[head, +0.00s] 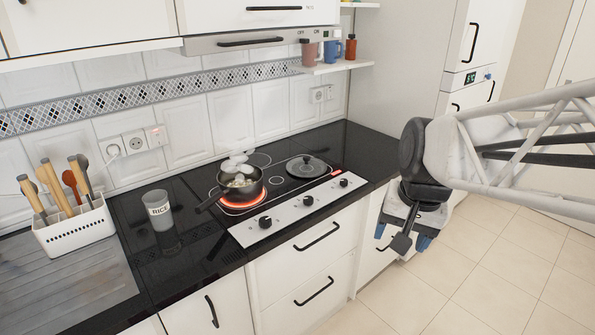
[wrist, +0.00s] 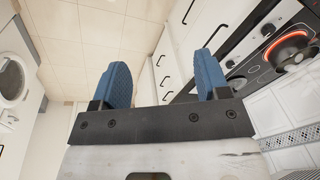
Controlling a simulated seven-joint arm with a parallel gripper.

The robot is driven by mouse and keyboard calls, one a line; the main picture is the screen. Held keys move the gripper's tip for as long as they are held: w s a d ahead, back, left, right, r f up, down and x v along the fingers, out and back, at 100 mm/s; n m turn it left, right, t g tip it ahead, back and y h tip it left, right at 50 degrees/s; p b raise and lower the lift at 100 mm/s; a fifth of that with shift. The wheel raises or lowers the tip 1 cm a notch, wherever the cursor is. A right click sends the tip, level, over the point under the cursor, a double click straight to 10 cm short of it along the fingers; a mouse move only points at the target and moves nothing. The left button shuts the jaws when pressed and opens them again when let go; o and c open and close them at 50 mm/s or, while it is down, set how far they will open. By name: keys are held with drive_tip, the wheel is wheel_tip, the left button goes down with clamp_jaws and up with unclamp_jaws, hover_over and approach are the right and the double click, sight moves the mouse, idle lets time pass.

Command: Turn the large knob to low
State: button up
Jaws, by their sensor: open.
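The stove's control panel (head: 290,210) carries several black knobs along the front of the black cooktop. The left knob (head: 265,221) looks the largest; the middle knob (head: 308,200) and right knob (head: 344,182) look smaller. Their settings are too small to read. A dark pot (head: 240,183) with steam above it stands on a glowing red burner ring (head: 242,206). My gripper (head: 402,238) is open and empty, to the right of the panel, in front of the counter, touching no knob. In the wrist view, its blue fingers (wrist: 162,76) are wide apart and the stove panel (wrist: 253,68) is at the right.
A grey cup marked RICE (head: 158,210) and a white utensil holder (head: 78,232) stand left of the stove. A shelf (head: 330,66) with small containers hangs above. The tiled floor before the drawers is clear.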

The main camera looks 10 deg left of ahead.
drive_tip(key=w+a+f+m, duration=0.1)
drive_tip(key=w+a+m, duration=0.1)
drive_tip(key=w+a, duration=0.5)
drive_tip(key=m+g+y, duration=0.3)
drive_tip(key=m+g, duration=0.1)
drive_tip(key=m, duration=0.3)
approach(265, 219)
drive_tip(key=f, duration=0.1)
drive_tip(key=shift+s+a+f, duration=0.25)
drive_tip(key=shift+f, duration=0.1)
drive_tip(key=shift+x, duration=3.8)
drive_tip(key=c, duration=0.9)
